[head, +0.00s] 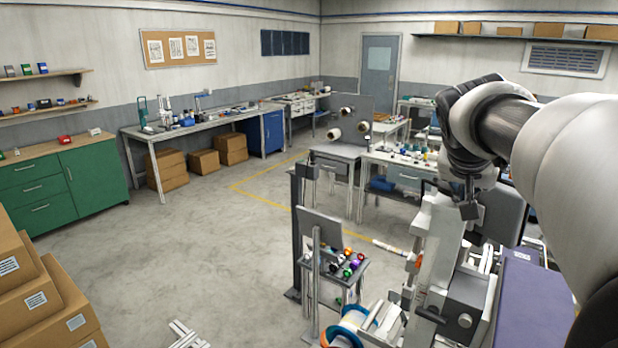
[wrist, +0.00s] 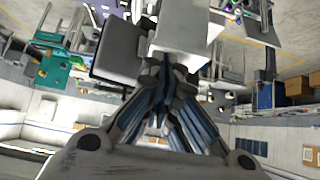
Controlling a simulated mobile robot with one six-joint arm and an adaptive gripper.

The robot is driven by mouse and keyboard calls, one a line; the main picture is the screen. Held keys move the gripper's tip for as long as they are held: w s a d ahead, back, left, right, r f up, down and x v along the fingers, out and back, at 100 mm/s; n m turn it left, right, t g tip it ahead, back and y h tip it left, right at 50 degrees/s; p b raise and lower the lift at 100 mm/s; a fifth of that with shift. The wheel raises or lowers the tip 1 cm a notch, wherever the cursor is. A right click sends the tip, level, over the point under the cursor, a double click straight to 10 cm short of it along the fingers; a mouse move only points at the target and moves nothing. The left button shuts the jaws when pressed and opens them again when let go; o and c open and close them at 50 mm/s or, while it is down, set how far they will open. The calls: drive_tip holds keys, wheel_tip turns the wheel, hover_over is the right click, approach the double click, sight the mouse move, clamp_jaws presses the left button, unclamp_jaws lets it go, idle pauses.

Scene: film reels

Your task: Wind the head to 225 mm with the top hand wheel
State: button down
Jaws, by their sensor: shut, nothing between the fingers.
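A tall white column (head: 437,245) of a machine stands at the lower right in the head view, below my arm. A grey box-shaped unit (head: 470,292) with a round knob on its front sits beside the column's lower part. My gripper (head: 470,210) points down close to the column's top; I cannot tell whether it touches. In the wrist view my gripper (wrist: 165,68) has its fingers together with nothing between them, in front of a white block (wrist: 187,32). I cannot make out the top hand wheel, and no scale reading is legible.
A dark screen-like panel (head: 500,215) stands just behind the column. A small stand with coloured knobs (head: 347,268) is to its left, and a purple surface (head: 535,305) to its right. Cardboard boxes (head: 40,300) are stacked at the lower left. The middle floor is clear.

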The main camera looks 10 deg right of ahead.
sight(446, 192)
drive_tip(key=shift+w, duration=0.15)
drive_tip(key=shift+w+a, duration=0.45)
drive_tip(key=shift+w, duration=0.1)
idle(0.3)
drive_tip(key=shift+w+a, duration=0.35)
drive_tip(key=shift+w, duration=0.2)
drive_tip(key=shift+w, duration=0.6)
drive_tip(key=shift+a+f, duration=0.1)
